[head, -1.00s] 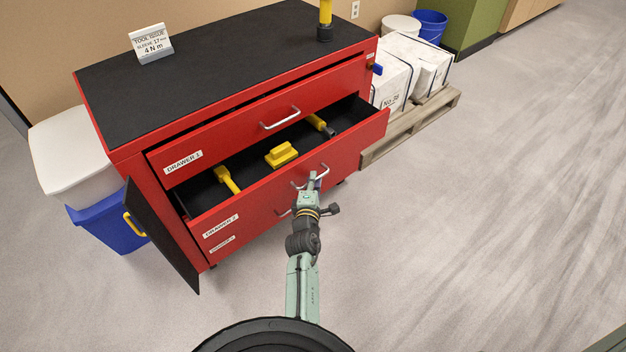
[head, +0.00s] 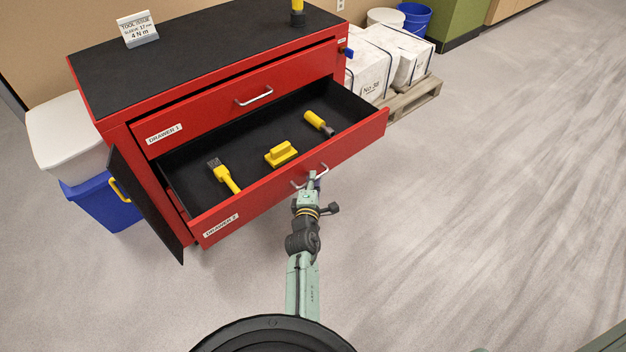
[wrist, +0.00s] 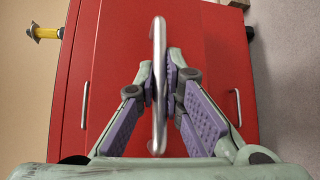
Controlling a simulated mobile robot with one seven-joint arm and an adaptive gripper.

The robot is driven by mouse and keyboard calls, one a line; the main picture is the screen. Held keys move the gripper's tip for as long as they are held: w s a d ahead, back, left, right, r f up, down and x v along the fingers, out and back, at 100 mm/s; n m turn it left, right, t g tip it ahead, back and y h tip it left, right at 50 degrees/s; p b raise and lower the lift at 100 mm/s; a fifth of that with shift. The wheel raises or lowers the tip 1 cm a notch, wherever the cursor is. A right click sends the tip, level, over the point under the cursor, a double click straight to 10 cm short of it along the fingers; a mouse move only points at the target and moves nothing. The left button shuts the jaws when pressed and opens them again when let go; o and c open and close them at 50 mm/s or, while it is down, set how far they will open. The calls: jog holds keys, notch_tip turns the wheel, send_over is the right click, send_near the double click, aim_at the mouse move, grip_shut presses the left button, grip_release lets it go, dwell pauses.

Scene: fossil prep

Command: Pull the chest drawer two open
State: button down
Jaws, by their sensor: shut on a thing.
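The red tool chest's second drawer (head: 290,189), labelled "DRAWER 2", stands well out from the chest, with its black inside showing. My gripper (head: 314,180) is at the silver bar handle (head: 322,172) on that drawer's front. In the wrist view my gripper (wrist: 165,85) has its purple-padded fingers closed on either side of the handle (wrist: 159,50). Inside the drawer lie a yellow-handled brush (head: 225,177), a yellow block-shaped tool (head: 281,154) and another yellow-handled tool (head: 318,122).
A dark panel (head: 145,205) stands open at the chest's left, near a blue bin (head: 100,200). White blocks on a pallet (head: 415,95) stand behind right. The floor at right is clear.

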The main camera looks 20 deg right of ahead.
jog(key=shift+d, duration=0.15)
jog(key=c, duration=1.7)
grip_release()
jog(key=shift+s, duration=0.1)
jog(key=shift+s+a, duration=0.2)
jog(key=v, duration=0.7)
jog(key=shift+r, duration=0.1)
jog(key=shift+s, duration=0.1)
